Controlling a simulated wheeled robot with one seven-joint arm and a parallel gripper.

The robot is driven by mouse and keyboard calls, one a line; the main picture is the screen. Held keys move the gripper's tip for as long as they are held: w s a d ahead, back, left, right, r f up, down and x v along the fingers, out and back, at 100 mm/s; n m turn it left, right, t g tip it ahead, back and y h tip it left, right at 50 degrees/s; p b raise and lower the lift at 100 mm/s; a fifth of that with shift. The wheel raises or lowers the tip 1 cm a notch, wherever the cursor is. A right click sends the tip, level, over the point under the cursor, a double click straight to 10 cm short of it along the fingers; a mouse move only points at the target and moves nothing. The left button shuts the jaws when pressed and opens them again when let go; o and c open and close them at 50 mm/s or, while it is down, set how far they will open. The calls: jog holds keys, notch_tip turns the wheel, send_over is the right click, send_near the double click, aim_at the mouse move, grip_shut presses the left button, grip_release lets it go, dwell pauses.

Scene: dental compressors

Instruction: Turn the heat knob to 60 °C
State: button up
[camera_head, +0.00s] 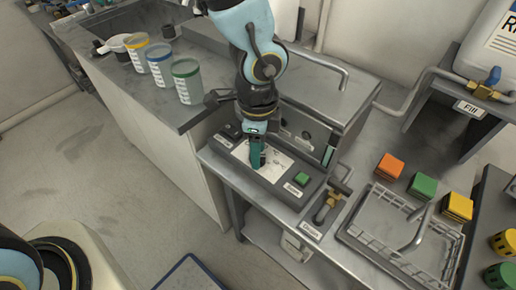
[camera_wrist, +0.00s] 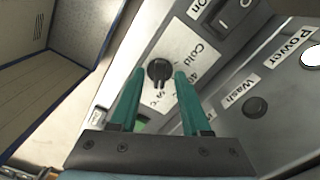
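The heat knob (camera_wrist: 159,70) is a round black dial on a white label with "Cold", "40" and "°C" markings on a grey control panel. In the wrist view it sits between and just beyond my gripper's two teal fingertips (camera_wrist: 158,75), with space on both sides. My gripper is open and I see no clear contact with the knob. In the head view my gripper (camera_head: 256,160) is over the white label (camera_head: 275,163) on the panel, and hides the knob. Which mark the knob points to is too small to tell.
An On switch (camera_wrist: 234,15), a Wash knob (camera_wrist: 255,107) and a Power light (camera_wrist: 314,56) are nearby. A green button (camera_head: 302,179) is right of the label. A brass valve (camera_head: 328,206) and wire basket (camera_head: 400,240) stand further right. Several cups (camera_head: 187,82) stand on the left counter.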

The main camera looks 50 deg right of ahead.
jog(key=shift+r, duration=0.1)
notch_tip(320, 180, up, 11)
jog(key=shift+f+p, duration=0.2)
jog(key=shift+p, duration=0.1)
dwell(0.7)
jog(key=w+a+n, duration=0.6)
jog(key=w, duration=0.4)
jog(key=w+a+n, duration=0.6)
jog(key=w+n, duration=0.1)
jog(key=w, duration=0.4)
jog(key=w+a+r+n, duration=0.1)
jog(key=w+a+n, duration=0.3)
jog(key=a+n, duration=0.4)
jog(key=w+a+r+n+t, duration=0.1)
jog(key=w+a+n, duration=0.3)
jog(key=a+n, duration=0.4)
jog(key=a, duration=0.7)
jog(key=shift+a+t, duration=0.3)
jog(key=shift+a, duration=0.05)
